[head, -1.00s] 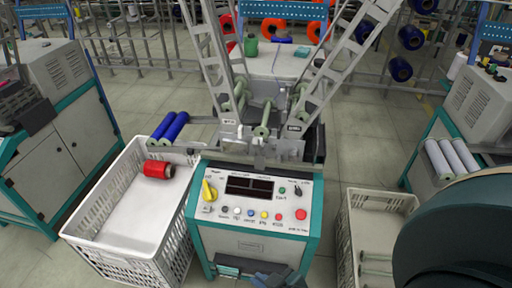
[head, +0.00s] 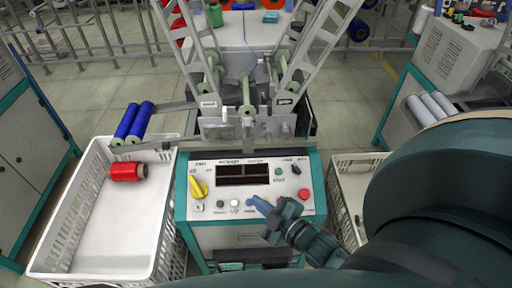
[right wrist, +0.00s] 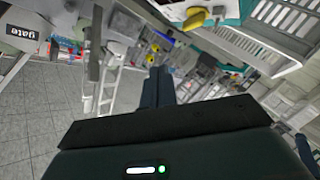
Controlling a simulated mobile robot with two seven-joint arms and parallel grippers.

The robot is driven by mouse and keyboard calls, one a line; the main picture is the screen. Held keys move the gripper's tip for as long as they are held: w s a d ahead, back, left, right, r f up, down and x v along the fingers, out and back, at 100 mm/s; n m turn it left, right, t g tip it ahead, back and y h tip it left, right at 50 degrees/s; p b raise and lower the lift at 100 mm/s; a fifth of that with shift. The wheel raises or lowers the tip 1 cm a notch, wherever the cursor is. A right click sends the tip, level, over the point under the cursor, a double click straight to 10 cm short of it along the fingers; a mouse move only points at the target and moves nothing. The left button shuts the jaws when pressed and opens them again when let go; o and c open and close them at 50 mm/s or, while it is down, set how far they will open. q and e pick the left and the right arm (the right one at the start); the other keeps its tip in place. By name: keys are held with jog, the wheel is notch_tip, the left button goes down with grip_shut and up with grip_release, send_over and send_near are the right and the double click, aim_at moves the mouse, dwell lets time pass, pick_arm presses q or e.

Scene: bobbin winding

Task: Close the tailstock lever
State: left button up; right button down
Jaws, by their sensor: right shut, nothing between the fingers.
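The winding machine's control panel (head: 247,185) is in the middle of the head view. Above it is the spindle assembly with grey metal brackets (head: 215,128) and a pale green bobbin tube (head: 246,95). I cannot pick out the tailstock lever for certain among these grey parts. My right gripper (head: 262,206) is over the lower part of the panel, below and apart from the brackets. Its blue fingers (right wrist: 158,88) are together and empty in the right wrist view. My left gripper is not in view.
A white crate (head: 165,235) with a red spool (head: 127,172) stands left of the machine. Blue spools (head: 133,122) lie on a side rack. Another crate (head: 338,195) is at right, partly behind my arm. A yellow knob (head: 198,187) sticks out of the panel.

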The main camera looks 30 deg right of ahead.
pick_arm(q)
jog(key=b, duration=0.2)
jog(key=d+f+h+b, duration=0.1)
jog(key=b, duration=0.1)
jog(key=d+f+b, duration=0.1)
jog(key=b, duration=0.1)
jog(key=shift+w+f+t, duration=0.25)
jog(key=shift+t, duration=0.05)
pick_arm(e)
jog(key=d+r+n+t+y, duration=0.2)
jog(key=d+n+t+y, duration=0.3)
jog(key=n, duration=1.1)
jog(key=w+d+t, duration=0.1)
jog(key=d, duration=0.2)
jog(key=shift+d+r+n, duration=0.3)
jog(key=p, duration=0.2)
send_near(248, 127)
jog(key=w+a+f, duration=0.1)
jog(key=w+a, duration=0.2)
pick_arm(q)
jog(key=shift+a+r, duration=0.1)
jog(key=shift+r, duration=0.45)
pick_arm(e)
jog(key=shift+w+d+r, duration=0.25)
jog(key=shift+w+r, duration=0.25)
jog(key=shift+w, duration=0.3)
jog(key=shift+w+d+r, duration=0.25)
jog(key=shift+w+r, duration=0.25)
jog(key=shift+w, duration=0.35)
